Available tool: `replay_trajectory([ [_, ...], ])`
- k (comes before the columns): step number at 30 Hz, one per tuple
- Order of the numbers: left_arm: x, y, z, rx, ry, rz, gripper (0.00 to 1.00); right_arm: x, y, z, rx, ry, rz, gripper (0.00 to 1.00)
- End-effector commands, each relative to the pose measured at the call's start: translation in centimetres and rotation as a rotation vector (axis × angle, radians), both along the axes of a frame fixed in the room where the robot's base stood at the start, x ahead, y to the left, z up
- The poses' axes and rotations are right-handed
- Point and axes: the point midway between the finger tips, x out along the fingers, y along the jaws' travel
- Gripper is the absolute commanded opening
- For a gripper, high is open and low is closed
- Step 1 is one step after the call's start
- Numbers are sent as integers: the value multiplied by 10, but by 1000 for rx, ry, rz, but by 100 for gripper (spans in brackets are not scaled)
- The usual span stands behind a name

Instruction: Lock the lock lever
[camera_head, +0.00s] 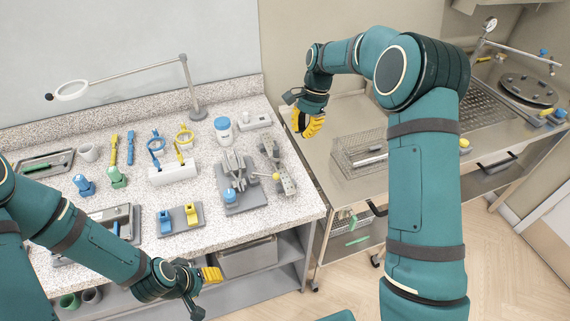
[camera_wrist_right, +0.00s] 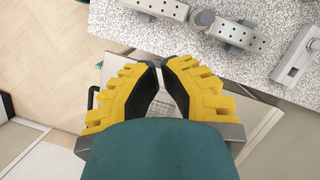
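A grey perforated two-part fixture (camera_head: 286,184) lies at the right end of the speckled counter. A short lever with a yellow ball knob (camera_head: 276,177) shows beside it; I cannot tell for sure that this is the lock lever. In the right wrist view the fixture's perforated bars (camera_wrist_right: 240,36) meet at a round grey joint at the top, beyond the fingertips. My right gripper (camera_head: 308,124) is above the gap between counter and steel bench, apart from the fixture. Its yellow fingertips (camera_wrist_right: 160,63) are nearly together, with nothing between them. My left gripper (camera_head: 211,274) is low at the counter's front edge.
A grey clamp device (camera_head: 243,199) stands just left of the fixture. A white-and-blue jar (camera_head: 223,130) and a pale box (camera_head: 254,121) are behind. A wire basket (camera_head: 345,160) sits on the steel bench at right. Several tools and a magnifier lamp (camera_head: 195,100) fill the counter's left.

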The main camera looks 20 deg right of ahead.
Motion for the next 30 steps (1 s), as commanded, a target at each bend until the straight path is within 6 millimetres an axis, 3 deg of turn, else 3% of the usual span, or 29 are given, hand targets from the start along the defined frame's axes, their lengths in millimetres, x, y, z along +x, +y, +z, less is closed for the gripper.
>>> replay_trajectory([
  [8, 0, 0, 0, 0, 0, 0, 54, -1, 1, -5, 0, 0, 1, 0],
  [14, 0, 0, -2, 0, 0, 0, 54, -5, 8, -32, 1, 3, 2, 0],
  [25, 0, 0, -5, 1, 0, 0, 54, -15, 28, -100, 1, 2, 2, 0],
  [30, 0, 0, -3, 1, 0, 0, 54, -27, 49, -100, 1, 0, 2, 0],
])
